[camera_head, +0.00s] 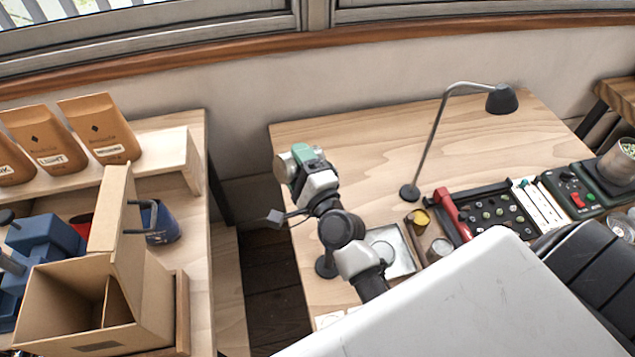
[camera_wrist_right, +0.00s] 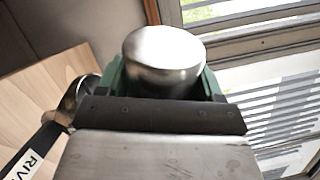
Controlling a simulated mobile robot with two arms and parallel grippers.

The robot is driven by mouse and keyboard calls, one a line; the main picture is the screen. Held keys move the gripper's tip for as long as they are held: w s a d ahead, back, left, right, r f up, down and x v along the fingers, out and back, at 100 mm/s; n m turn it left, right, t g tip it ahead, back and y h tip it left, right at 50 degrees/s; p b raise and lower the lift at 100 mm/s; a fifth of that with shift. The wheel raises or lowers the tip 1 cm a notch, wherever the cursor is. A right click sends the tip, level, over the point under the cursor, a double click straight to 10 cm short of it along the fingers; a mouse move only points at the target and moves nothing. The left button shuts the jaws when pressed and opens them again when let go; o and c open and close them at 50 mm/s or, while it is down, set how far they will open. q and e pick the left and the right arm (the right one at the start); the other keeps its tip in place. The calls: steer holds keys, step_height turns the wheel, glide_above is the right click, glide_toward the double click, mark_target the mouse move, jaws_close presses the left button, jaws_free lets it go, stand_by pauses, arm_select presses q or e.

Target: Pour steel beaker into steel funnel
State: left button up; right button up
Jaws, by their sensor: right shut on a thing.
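The steel beaker (camera_wrist_right: 163,55) is a shiny round metal vessel between the green fingers of my right gripper, which is shut on it. In the head view my right gripper (camera_head: 305,158) is above the left edge of the middle table, with the beaker (camera_head: 285,167) showing at its left side. I cannot tell the beaker's tilt or contents. A shiny curved metal piece (camera_wrist_right: 75,98) left of the gripper in the wrist view may be the steel funnel; I cannot be sure. In the head view my right arm covers much of that area. My left gripper is not in view.
A black lamp (camera_head: 502,99) stands on the table. A small square tray (camera_head: 402,257), an amber jar (camera_head: 421,217) and a dark control box (camera_head: 573,200) are to the right. A cardboard box (camera_head: 60,300) and a blue mug (camera_head: 160,224) are on the left table, across a floor gap.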

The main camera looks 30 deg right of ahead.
steer(key=shift+d+r+m+p, duration=0.35)
steer(key=shift+m+p, duration=0.3)
steer(key=shift+m, duration=0.35)
stand_by(2.5)
